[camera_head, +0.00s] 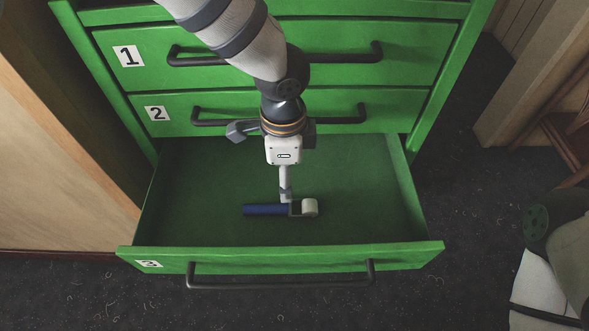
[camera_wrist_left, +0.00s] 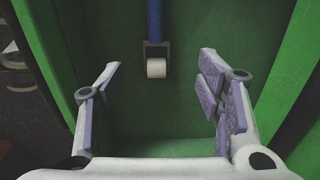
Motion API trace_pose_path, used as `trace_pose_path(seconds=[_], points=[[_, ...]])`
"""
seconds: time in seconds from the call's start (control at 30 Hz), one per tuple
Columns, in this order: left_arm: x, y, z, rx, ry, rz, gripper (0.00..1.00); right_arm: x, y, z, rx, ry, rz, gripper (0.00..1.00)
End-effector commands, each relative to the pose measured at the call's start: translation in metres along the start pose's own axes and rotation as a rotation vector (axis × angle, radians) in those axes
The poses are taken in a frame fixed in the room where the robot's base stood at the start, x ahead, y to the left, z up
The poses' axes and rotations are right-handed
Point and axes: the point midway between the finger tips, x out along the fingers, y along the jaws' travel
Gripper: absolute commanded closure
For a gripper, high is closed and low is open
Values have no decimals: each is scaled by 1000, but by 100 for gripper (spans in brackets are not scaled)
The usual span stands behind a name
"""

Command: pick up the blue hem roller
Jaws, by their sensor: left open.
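The blue hem roller lies in the open green drawer, its blue handle (camera_head: 264,210) to the left and its white roller end to the right. In the left wrist view its white roller (camera_wrist_left: 156,69) shows between my fingertips, with the handle running up out of the picture. My left gripper (camera_head: 286,194) points down into the drawer, above or just behind the frame joining handle and roller. The left wrist view shows the gripper (camera_wrist_left: 160,65) open, with nothing held. I cannot tell its exact height above the tool. My right gripper is out of view.
The open bottom drawer (camera_head: 380,252) has side walls and a front with a dark handle (camera_head: 280,284). Two shut drawers, labelled 1 (camera_head: 127,56) and 2 (camera_head: 157,113), stand above. The drawer floor around the tool is otherwise clear. A wooden panel (camera_head: 60,170) stands at left.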

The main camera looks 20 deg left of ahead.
Motion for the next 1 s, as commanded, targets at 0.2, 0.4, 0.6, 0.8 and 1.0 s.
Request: trace_pose_path(seconds=[0.2, 0.4, 0.6, 0.8, 1.0], points=[[40, 3, 1, 0, -3, 8, 40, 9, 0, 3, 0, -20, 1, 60], [70, 1, 0, -1, -1, 4, 40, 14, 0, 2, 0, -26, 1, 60], [108, 1, -5, -1, -1, 7, 40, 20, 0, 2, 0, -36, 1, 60], [122, 0, -5, -1, 0, 3, 40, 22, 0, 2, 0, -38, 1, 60], [121, 0, -5, -1, 0, 2, 51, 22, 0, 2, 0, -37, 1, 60]])
